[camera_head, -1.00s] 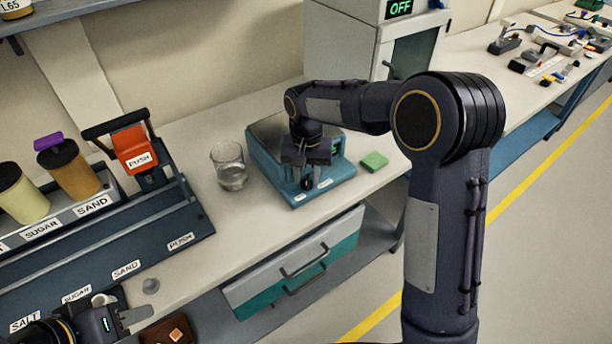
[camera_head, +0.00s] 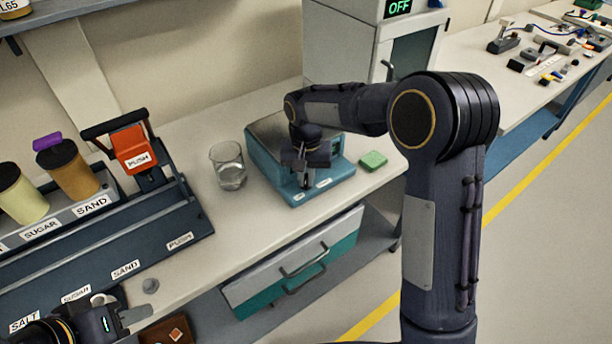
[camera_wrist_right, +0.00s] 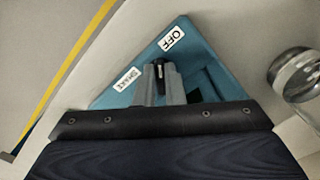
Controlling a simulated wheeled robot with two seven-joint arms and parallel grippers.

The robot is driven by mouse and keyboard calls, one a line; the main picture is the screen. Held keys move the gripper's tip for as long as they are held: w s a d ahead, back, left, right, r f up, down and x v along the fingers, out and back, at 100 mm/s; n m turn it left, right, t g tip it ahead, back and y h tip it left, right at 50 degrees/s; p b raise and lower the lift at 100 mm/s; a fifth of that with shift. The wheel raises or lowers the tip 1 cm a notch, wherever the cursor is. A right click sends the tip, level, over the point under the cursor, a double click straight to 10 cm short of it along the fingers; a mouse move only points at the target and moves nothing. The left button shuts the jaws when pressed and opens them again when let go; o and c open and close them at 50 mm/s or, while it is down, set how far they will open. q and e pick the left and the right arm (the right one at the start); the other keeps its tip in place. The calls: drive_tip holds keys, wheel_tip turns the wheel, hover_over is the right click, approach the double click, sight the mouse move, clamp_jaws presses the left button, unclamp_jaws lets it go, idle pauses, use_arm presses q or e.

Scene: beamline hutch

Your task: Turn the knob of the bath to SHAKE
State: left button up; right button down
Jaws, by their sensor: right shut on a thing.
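The bath (camera_head: 345,172) is a teal box with a metal top on the bench. Its small dark knob (camera_wrist_right: 159,68) is on the labelled face, with an OFF label (camera_wrist_right: 172,40) and a SHAKE label (camera_wrist_right: 127,79) near it. My right gripper (camera_head: 305,182) is over the bath's front; in the right wrist view its fingers (camera_wrist_right: 160,82) are shut on the knob, one on each side. The knob's pointing direction is not clear. My left gripper (camera_head: 137,328) is at the bottom left, apparently open and empty, partly cut off by the frame.
A dispenser rack (camera_head: 120,235) with jars fills the left bench. A cabinet showing OFF (camera_head: 345,45) stands behind. Drawers (camera_head: 300,270) are below.

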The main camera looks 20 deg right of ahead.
drive_tip(key=n, duration=0.4)
drive_tip(key=shift+d, duration=0.15)
drive_tip(key=n+p, duration=0.1)
drive_tip(key=n, duration=0.3)
drive_tip(key=shift+d, duration=0.15)
drive_tip(key=n, duration=0.4)
drive_tip(key=shift+w+d+r, duration=0.1)
drive_tip(key=shift+w, duration=0.05)
drive_tip(key=shift+w+d+n+p, duration=0.1)
drive_tip(key=shift+n+p, duration=0.4)
drive_tip(key=shift+n, duration=1.3)
drive_tip(key=c, duration=1.5)
unclamp_jaws()
